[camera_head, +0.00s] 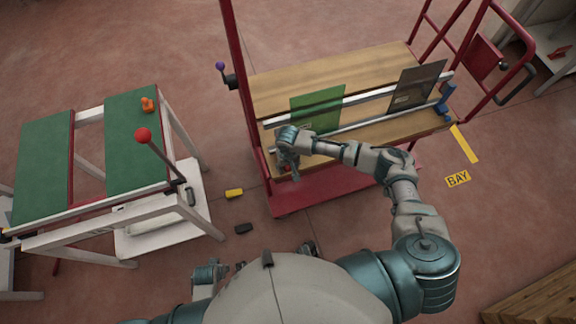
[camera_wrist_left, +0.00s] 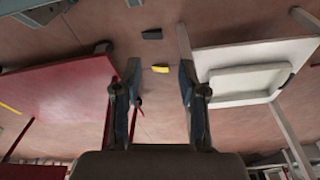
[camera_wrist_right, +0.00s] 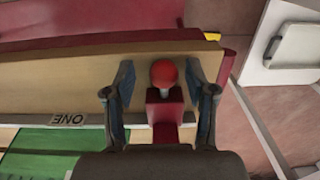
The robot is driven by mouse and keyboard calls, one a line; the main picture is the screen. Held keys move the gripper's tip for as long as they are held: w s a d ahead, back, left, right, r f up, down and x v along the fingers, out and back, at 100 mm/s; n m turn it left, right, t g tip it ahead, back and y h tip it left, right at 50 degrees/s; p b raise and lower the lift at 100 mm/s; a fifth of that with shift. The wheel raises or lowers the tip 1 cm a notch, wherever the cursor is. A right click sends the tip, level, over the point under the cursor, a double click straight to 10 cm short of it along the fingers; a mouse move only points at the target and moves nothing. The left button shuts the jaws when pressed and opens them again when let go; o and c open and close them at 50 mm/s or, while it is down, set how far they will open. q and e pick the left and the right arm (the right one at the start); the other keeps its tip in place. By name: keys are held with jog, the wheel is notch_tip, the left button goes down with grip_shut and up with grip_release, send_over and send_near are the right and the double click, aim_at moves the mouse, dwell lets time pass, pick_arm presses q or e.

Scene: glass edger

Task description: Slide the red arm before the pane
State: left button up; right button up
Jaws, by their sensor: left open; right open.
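A green pane (camera_head: 317,108) stands upright on the cart between pale rails. A dark pane (camera_head: 415,85) stands upright further right. The right wrist view shows a red arm (camera_wrist_right: 165,110) with a round red knob (camera_wrist_right: 165,73). The knob lies between the fingers of my right gripper (camera_wrist_right: 160,82), which is open with visible gaps on both sides. In the head view my right gripper (camera_head: 288,165) is at the cart's near left corner, left of the green pane, and hides the red arm. My left gripper (camera_wrist_left: 160,75) is open and empty above the floor.
A white-framed table (camera_head: 90,212) with green tops stands left, with a red-knobbed lever (camera_head: 143,135). A yellow block (camera_head: 234,193) and a black block (camera_head: 243,228) lie on the floor. The cart's red frame post (camera_head: 236,45) rises near my right gripper.

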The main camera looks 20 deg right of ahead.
pick_arm(q)
jog(key=shift+a, duration=0.25)
pick_arm(e)
jog(key=shift+a, duration=0.25)
grip_shut()
pick_arm(q)
jog(key=shift+d, duration=0.1)
pick_arm(e)
jog(key=shift+d, duration=0.1)
pick_arm(q)
jog(key=shift+d, duration=0.1)
